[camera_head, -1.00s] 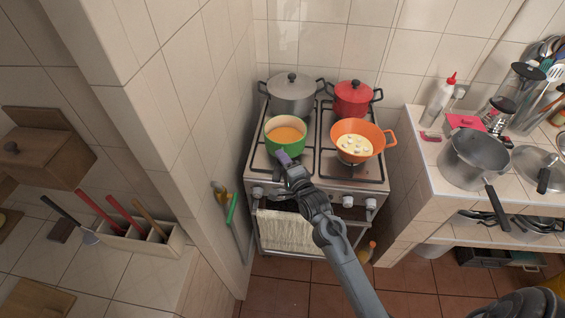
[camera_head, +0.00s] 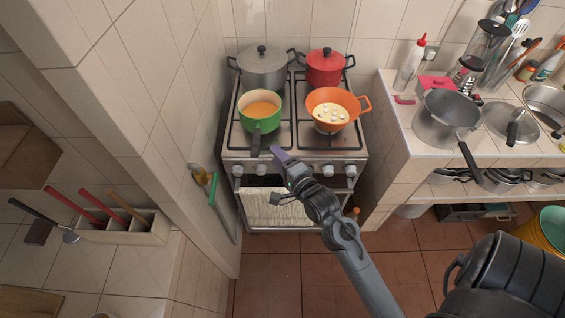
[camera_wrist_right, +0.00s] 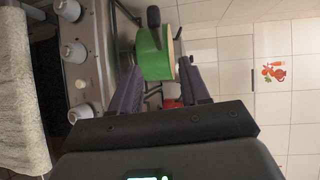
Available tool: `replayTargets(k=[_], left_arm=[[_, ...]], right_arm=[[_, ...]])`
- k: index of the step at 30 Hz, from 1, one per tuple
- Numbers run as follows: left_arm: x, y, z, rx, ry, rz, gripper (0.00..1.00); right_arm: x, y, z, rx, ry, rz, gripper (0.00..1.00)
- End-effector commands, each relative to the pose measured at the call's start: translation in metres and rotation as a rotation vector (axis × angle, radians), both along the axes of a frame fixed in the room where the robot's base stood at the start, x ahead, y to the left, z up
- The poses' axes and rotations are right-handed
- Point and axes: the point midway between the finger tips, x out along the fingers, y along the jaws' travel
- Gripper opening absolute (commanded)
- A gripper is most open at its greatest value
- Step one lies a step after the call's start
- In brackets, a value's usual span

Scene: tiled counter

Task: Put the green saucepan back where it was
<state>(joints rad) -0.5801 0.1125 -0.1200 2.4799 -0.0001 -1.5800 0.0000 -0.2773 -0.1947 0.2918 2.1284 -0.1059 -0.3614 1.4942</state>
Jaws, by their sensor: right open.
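The green saucepan (camera_head: 252,126) stands upright on the front-left of the stove (camera_head: 232,140), with orange contents inside. Its dark handle (camera_head: 256,146) points toward the stove's front edge. My right gripper (camera_head: 279,156) is open and empty, just right of the handle and apart from it. In the right wrist view, the saucepan's green side (camera_wrist_right: 153,60) shows beyond the spread fingers of the right gripper (camera_wrist_right: 160,88), and its black handle (camera_wrist_right: 153,17) lies outside them. My left gripper is not in view.
A grey lidded pot (camera_head: 264,70) and a red pot (camera_head: 325,70) stand behind. An orange pan (camera_head: 350,101) with white pieces sits at front right. A wall (camera_head: 190,130) closes the stove's left side. A grey pot (camera_head: 440,125) stands on the right counter.

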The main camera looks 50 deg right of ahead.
Motion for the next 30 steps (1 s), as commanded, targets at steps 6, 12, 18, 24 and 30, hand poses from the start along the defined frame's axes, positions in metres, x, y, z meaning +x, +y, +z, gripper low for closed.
replayTargets(k=[6,12,18,24,30], left_arm=[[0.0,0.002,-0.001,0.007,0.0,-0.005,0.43],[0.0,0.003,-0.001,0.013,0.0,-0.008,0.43],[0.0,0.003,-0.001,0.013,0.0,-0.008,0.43],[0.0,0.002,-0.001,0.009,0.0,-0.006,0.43],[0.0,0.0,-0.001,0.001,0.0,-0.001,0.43]], right_arm=[[-0.017,0.018,-0.012,-0.152,0.145,0.075,0.46],[-0.056,0.061,-0.048,-0.562,0.504,0.35,0.46],[-0.127,0.102,-0.082,-0.986,0.816,0.791,0.46],[-0.189,0.123,-0.096,-1.24,0.956,1.174,0.46],[-0.214,0.128,-0.099,-1.32,0.986,1.33,0.46]])
